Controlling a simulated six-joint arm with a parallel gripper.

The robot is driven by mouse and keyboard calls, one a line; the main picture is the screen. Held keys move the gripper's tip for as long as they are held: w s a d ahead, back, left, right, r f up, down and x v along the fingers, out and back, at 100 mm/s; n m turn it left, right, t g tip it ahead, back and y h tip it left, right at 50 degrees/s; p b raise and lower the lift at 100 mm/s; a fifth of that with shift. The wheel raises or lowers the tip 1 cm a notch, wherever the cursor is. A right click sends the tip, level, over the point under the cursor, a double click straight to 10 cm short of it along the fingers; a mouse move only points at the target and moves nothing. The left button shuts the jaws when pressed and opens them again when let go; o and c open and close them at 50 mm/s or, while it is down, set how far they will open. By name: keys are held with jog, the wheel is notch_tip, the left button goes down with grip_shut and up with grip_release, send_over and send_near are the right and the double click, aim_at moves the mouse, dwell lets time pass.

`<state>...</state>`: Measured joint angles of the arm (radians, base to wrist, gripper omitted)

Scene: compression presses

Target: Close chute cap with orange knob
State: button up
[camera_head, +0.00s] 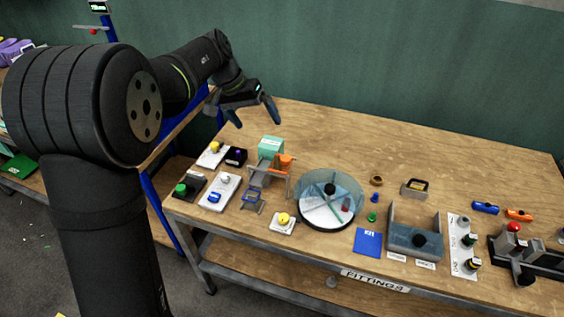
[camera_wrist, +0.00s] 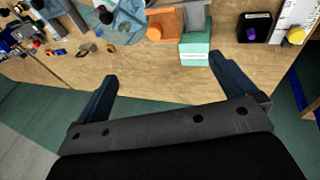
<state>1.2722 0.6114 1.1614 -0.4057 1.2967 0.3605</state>
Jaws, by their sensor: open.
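An orange part (camera_head: 285,160) stands at the grey chute-like frame (camera_head: 258,173), beside a teal box (camera_head: 270,147) on the left of the table. In the wrist view an orange plate with a round orange knob (camera_wrist: 154,32) shows at the top centre, left of the teal box (camera_wrist: 195,48). I cannot tell whether the cap is open or closed. My gripper (camera_head: 256,119) is above the table's back left edge, behind and above the teal box. It is open and empty, its two fingers (camera_wrist: 162,68) wide apart and touching nothing.
A clear round dish (camera_head: 345,211) stands right of the chute. White and black bases with knobs (camera_head: 220,192) sit to its left, and a yellow button (camera_head: 284,219) is in front. A grey open-topped bin (camera_head: 401,244) is farther right. The table's back middle is clear.

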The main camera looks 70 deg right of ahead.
jog(key=shift+w+a+r, duration=0.1)
jog(key=shift+r, duration=0.2)
